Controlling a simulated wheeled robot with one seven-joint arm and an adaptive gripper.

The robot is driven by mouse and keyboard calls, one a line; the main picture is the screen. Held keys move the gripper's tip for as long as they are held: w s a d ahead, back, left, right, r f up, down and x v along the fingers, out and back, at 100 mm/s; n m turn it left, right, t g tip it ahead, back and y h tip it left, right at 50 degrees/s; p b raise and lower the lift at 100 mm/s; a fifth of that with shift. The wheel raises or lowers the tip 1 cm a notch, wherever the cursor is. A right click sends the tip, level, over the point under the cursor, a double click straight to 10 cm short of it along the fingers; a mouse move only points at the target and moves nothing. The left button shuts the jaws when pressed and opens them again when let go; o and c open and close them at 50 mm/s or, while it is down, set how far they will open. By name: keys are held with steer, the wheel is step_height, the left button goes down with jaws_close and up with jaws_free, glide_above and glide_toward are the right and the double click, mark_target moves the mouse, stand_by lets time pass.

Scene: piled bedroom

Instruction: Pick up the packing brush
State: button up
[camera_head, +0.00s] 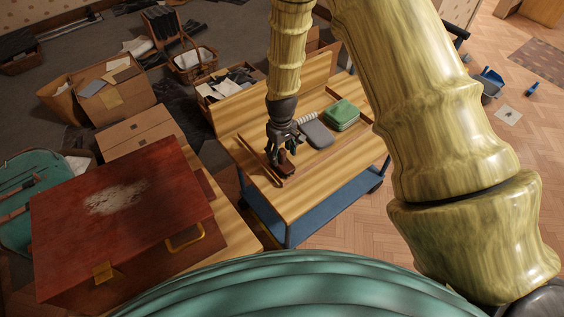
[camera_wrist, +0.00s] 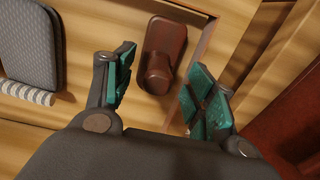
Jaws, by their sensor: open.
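A dark reddish-brown wooden block with a rounded knob, which I take for the packing brush (camera_wrist: 166,42), lies on the wooden top of a cart. No bristles show on it. In the head view the brush (camera_head: 287,172) is partly covered by my gripper (camera_head: 282,150), which points down over it. In the wrist view my gripper (camera_wrist: 160,72) is open, with the brush's knobbed end between and beyond its two green-padded fingers. I see no clear contact with either finger.
Beside the brush lie a thin wooden strip (camera_head: 262,160), a grey pad (camera_head: 317,134), a white ribbed roll (camera_head: 305,118) and a green tin (camera_head: 341,115). The cart top (camera_head: 290,203) is bare towards its front. A large red box (camera_head: 130,215) stands left.

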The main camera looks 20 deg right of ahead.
mark_target(282, 159)
steer(key=shift+d+f+p, duration=0.15)
steer(key=shift+f+p, duration=0.15)
steer(key=shift+f, duration=1.95)
steer(key=shift+c, duration=0.2)
steer(key=c, duration=0.8)
steer(key=shift+r+b, duration=0.5)
steer(key=shift+r, duration=4.5)
